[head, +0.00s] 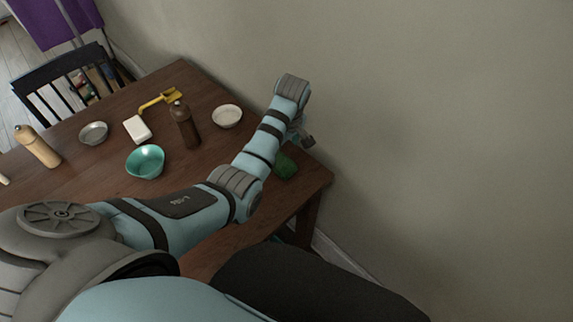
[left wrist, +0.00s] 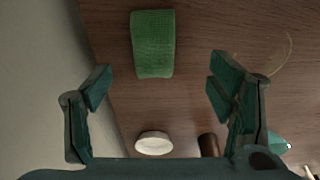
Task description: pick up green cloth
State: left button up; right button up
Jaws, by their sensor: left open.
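The green cloth (head: 285,166) lies on the wooden table near its right corner, partly hidden behind my left arm in the head view. In the left wrist view the cloth (left wrist: 153,44) is a folded green rectangle lying flat on the table, above and between the fingertips in the picture. My left gripper (left wrist: 158,88) is open and empty, apart from the cloth. In the head view the left gripper (head: 303,138) shows only partly behind the arm, over the table's right end. My right gripper is not in view.
On the table (head: 85,182) stand a white bowl (head: 227,116), a brown mill (head: 185,125), a teal bowl (head: 145,162), a white block (head: 137,129), a yellow tool (head: 160,98), a grey bowl (head: 93,133) and a tan mill (head: 37,146). A wall (head: 430,130) runs close along the table's far side.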

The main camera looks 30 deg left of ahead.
aim_at(280, 161)
pick_arm(q)
jog(key=f, duration=0.1)
jog(key=a+f, duration=0.1)
jog(key=f, duration=0.1)
jog(key=shift+a, duration=0.15)
jog(key=f, duration=0.1)
jog(key=w+f+b, duration=0.1)
jog(key=f, duration=0.1)
jog(key=f+b, duration=0.1)
jog(key=f, duration=0.1)
jog(key=shift+w, duration=0.25)
jog(key=shift+f, duration=0.15)
jog(key=shift+s+a+r, duration=0.1)
jog(key=shift+s+r, duration=0.1)
jog(key=shift+s, duration=0.05)
jog(key=shift+c, duration=0.2)
jog(key=c, duration=1.1)
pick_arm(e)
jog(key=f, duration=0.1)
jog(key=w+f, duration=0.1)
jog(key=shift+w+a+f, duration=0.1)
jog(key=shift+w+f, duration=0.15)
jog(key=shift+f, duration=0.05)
pick_arm(q)
jog(key=shift+w+r, duration=0.1)
